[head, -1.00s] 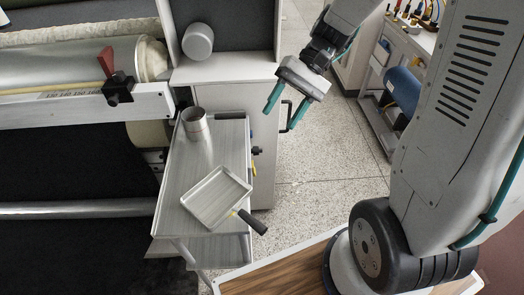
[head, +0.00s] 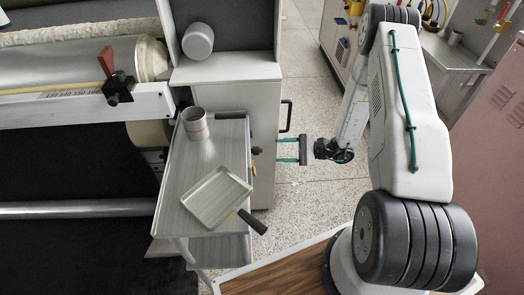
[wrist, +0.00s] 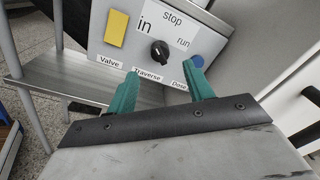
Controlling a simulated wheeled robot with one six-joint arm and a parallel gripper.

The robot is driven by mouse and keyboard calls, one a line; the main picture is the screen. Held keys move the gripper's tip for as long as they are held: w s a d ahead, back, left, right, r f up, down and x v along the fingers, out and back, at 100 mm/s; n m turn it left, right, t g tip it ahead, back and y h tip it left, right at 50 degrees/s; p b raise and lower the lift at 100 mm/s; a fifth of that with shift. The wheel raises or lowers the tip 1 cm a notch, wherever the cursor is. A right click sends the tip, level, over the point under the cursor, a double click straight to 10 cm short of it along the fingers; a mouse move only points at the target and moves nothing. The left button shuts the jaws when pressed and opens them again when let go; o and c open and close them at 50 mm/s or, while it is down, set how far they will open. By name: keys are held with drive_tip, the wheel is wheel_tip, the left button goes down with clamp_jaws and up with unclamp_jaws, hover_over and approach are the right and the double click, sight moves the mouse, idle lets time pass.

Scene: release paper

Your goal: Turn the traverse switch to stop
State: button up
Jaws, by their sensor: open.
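The traverse switch (wrist: 159,51) is a black round knob on a grey panel (wrist: 100,42) in the wrist view, with "in", "stop" and "run" printed around it. Its small white mark appears to point up and left, toward "in". In the head view a small dark knob (head: 256,150) sticks out from the cabinet side; I cannot tell for sure that it is the same one. My gripper (wrist: 163,74) is open and empty, its teal fingers pointing at the panel, one to each side of the knob's line and short of it. The gripper also shows in the head view (head: 279,151).
A yellow valve piece (wrist: 116,28) and a blue dose button (wrist: 195,61) flank the switch. A steel cart (head: 180,185) with a tray (head: 215,197) and cup (head: 195,123) stands beside the cabinet (head: 265,110). A dark handle (head: 288,115) is near my gripper.

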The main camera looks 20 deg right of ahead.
sight(258, 150)
drive_tip(key=x, duration=0.7)
drive_tip(key=shift+w+a+f, duration=0.1)
drive_tip(key=shift+w+a, duration=0.05)
drive_tip(key=shift+a, duration=0.15)
drive_tip(key=c, duration=1)
